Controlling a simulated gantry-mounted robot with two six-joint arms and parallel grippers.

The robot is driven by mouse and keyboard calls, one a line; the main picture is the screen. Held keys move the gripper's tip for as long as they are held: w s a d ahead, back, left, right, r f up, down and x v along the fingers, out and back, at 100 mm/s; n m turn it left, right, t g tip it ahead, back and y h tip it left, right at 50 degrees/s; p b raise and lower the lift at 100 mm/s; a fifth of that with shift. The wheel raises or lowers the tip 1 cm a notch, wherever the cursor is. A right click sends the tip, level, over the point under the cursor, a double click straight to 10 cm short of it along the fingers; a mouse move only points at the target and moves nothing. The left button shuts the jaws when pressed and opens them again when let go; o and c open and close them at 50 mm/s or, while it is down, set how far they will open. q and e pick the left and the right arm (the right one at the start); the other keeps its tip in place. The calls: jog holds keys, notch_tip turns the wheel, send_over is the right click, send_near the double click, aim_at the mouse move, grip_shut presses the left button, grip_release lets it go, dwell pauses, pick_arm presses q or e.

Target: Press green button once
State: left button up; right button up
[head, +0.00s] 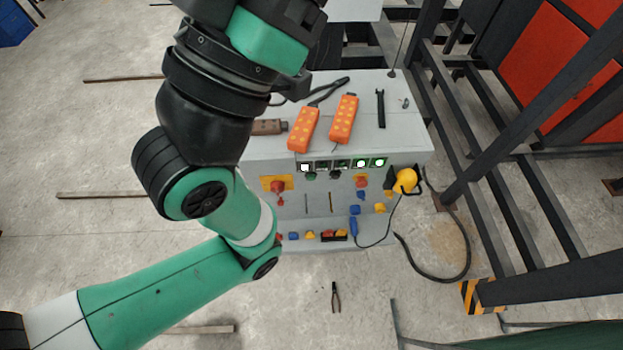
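A grey control console (400,145) stands in the middle of the head view. Its front edge carries a row of small square indicators, and the two at the right glow green (370,162). Below the row, a small dark green round button (310,176) shows near the left end. A similar dark knob (335,175) is beside it. My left arm comes in from the left and bends up over the console's left side. Its wrist (265,42) reaches the top edge of the picture, apart from the button. My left fingertips cannot be made out. My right gripper is out of view.
A red knob (278,187) and a yellow lamp-like part (405,180) are on the front. Dark steel frames stand at the right. Pliers (335,297) lie on the floor.

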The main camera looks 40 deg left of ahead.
pick_arm(q)
grip_shut()
dwell(1.4)
